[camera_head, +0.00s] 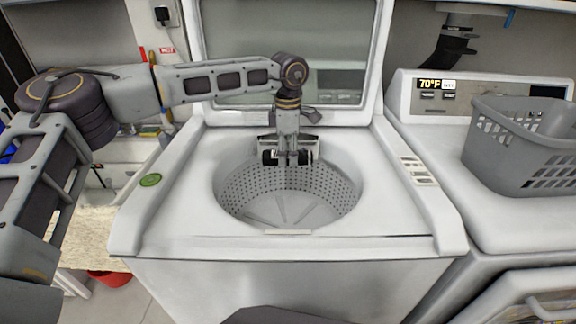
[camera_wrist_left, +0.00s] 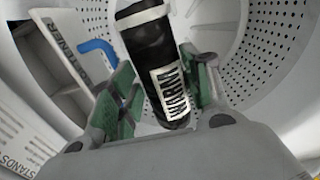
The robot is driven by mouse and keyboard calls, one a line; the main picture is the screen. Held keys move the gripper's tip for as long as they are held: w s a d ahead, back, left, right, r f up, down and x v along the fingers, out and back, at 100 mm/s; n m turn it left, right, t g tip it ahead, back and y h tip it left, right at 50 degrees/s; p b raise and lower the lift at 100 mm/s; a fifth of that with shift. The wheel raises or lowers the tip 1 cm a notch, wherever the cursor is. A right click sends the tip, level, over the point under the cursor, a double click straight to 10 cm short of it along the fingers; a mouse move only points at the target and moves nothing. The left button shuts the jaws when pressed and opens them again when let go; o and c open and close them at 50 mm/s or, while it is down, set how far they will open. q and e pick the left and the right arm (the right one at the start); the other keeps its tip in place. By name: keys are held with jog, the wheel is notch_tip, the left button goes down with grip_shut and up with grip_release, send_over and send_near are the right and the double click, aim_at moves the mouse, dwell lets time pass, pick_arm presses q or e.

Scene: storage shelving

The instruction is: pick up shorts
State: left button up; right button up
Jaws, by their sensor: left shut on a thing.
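The shorts (camera_wrist_left: 153,50) show in the left wrist view as a rolled or bunched black cloth with white bands and a white lettered patch. They lie between the green-padded fingers of my left gripper (camera_wrist_left: 163,88), which is shut on them. In the head view my left gripper (camera_head: 287,160) points straight down at the mouth of the open washer tub (camera_head: 240,190). The shorts are hard to make out there behind the fingers. My right gripper is not in view.
The white washer (camera_head: 175,215) has its lid (camera_head: 215,50) raised behind my arm. A grey laundry basket (camera_head: 510,165) stands on the machine (camera_head: 440,150) at the right. A red container (camera_head: 110,279) is on the floor at left. The visible tub bottom looks bare.

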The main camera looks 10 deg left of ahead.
aim_at(288, 151)
pick_arm(q)
jog(key=shift+r+p, duration=0.3)
jog(key=shift+r, duration=1.6)
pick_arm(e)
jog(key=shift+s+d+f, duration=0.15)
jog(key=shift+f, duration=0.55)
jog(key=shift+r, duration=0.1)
